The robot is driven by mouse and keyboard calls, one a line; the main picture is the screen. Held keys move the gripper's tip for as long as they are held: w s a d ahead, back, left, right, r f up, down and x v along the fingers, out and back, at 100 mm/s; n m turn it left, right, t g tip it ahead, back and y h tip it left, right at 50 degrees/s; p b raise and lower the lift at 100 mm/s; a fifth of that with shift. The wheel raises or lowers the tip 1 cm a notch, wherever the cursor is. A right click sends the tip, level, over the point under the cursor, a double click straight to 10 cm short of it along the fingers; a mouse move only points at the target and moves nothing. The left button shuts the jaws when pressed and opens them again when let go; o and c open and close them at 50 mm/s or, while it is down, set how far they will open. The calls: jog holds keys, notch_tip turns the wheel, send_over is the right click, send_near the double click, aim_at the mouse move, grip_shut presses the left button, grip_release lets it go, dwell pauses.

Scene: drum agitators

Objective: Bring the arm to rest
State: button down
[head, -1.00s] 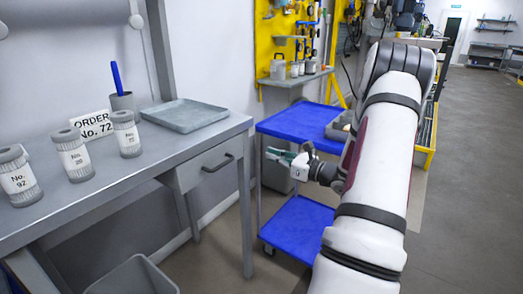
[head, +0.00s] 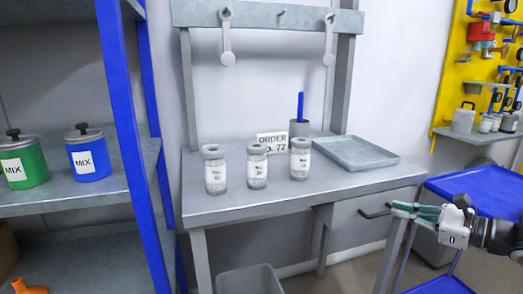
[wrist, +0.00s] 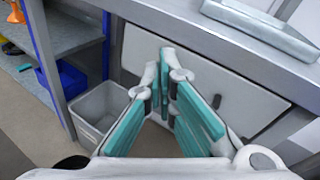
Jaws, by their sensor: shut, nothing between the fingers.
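My gripper (head: 400,209) is at the lower right of the head view, in front of the grey workbench's right end and the blue cart. Its teal-padded fingers are shut with nothing between them. In the wrist view my gripper (wrist: 167,82) points toward the bench's drawer front (wrist: 205,75), and the fingertips come together in front of it. I cannot tell whether they touch it. Most of my arm is outside the head view.
The workbench (head: 300,190) bears several items: labelled jars (head: 257,168), an order sign (head: 272,143), a pen cup and a grey tray (head: 355,152). A bin (head: 248,281) stands below. A blue shelf post (head: 130,130) is left, the blue cart (head: 480,190) right.

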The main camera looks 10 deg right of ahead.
jog(key=s+a+r+n+g, duration=0.2)
jog(key=s+a+n+g, duration=0.25)
jog(key=a, duration=0.45)
jog(key=s+a+r+n+g+y, duration=0.1)
jog(key=s+a+r+n+g, duration=0.15)
jog(key=a+n, duration=0.4)
jog(key=s+a+r+n+g, duration=0.1)
jog(key=s+a+n+g, duration=0.3)
jog(key=a, duration=0.7)
jog(key=s+d+f+n+g+h, duration=0.1)
jog(key=s+n+g+h, duration=0.1)
jog(key=s+n+h, duration=1.25)
jog(key=s+r+m+t+y+p, duration=0.1)
jog(key=r+y+p, duration=0.1)
jog(key=r+p, duration=0.9)
jog(key=s+r+m+t+y+p, duration=0.1)
jog(key=s+r+t+y+p, duration=0.1)
jog(key=r+p, duration=0.9)
jog(key=shift+s+r+y, duration=0.3)
jog(key=shift+r+y, duration=0.25)
jog(key=shift+r, duration=0.1)
